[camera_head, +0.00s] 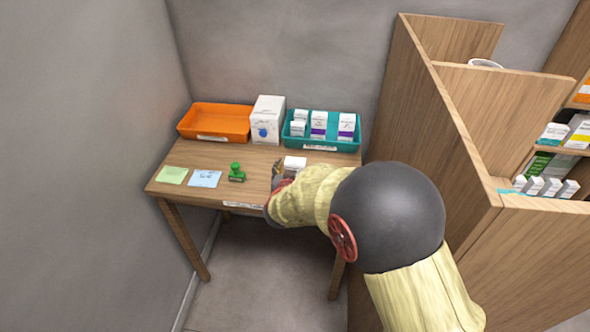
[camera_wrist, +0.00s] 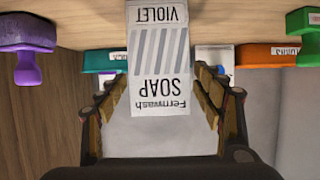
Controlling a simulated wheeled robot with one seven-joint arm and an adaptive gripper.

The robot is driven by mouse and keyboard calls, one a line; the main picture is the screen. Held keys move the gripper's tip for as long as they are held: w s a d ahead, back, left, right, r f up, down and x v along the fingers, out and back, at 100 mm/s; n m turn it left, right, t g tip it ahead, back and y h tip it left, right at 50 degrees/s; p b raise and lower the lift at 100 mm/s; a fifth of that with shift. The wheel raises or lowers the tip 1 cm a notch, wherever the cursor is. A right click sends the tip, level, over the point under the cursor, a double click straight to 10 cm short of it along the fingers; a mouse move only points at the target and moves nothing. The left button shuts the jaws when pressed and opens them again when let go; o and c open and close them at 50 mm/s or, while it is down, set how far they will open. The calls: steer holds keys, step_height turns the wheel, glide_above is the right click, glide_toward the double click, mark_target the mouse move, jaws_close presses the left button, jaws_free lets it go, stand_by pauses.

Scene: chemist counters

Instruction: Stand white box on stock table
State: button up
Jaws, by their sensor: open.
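My gripper (camera_wrist: 160,100) is open, with a visible gap between each finger and the box. In the head view the box's pale top (camera_head: 295,162) shows just beyond my gripper (camera_head: 280,178), whose far finger is hidden. The box appears to be on the wooden table (camera_head: 190,160), near its front right. A label on the table's front edge is unreadable.
An orange tray (camera_head: 216,122), a large white carton (camera_head: 267,118) and a teal tray (camera_head: 322,143) with white boxes line the table's back. A green stamp (camera_head: 236,173) and paper notes stand left. A purple stamp (camera_wrist: 28,40) shows in the wrist view. Wooden partitions (camera_head: 440,110) rise right.

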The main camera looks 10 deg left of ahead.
steer(key=shift+r, duration=0.15)
steer(key=shift+s+r, duration=0.15)
steer(key=shift+s, duration=0.1)
steer(key=p+v, duration=0.4)
steer(key=v, duration=0.7)
steer(key=shift+s, duration=0.25)
